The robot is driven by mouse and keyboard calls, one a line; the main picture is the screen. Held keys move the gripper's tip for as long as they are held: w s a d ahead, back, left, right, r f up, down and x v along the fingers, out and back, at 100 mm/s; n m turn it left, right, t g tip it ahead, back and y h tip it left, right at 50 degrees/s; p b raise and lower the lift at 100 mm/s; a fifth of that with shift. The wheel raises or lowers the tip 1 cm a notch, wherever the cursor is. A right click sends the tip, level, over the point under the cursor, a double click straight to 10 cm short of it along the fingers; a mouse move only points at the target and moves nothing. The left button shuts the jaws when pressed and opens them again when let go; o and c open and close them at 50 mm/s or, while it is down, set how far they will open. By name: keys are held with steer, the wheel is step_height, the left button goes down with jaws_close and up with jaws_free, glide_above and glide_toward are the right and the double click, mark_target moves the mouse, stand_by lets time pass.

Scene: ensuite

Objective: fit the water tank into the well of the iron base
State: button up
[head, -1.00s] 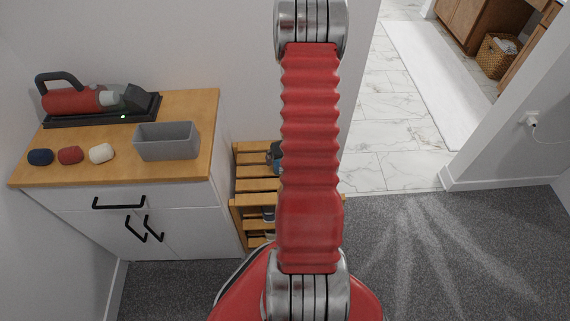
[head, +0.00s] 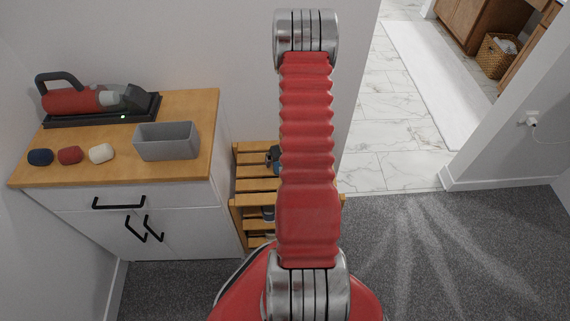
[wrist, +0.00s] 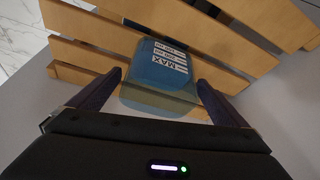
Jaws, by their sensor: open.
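The water tank (wrist: 150,62) is blue and see-through, with a white MAX label that reads upside down in the wrist view. It is against the wooden slats of a rack. My gripper (wrist: 159,82) is open, with one dark finger at each side of the tank's near part; I cannot tell whether either touches it. In the head view my gripper is hidden, and a small blue thing (head: 273,158), perhaps the tank or iron, shows on the rack beside my arm. I cannot make out the iron base or its well for certain.
The slatted wooden rack (head: 252,185) stands right of a white cabinet (head: 180,225). On the cabinet top are a red handheld appliance (head: 72,101) on a dark dock, a grey bin (head: 167,142) and several small rounded objects. The carpet (head: 460,260) at right is clear.

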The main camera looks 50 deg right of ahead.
steer(key=c, duration=1.5)
steer(key=shift+r, duration=0.3)
steer(key=shift+r, duration=13.7)
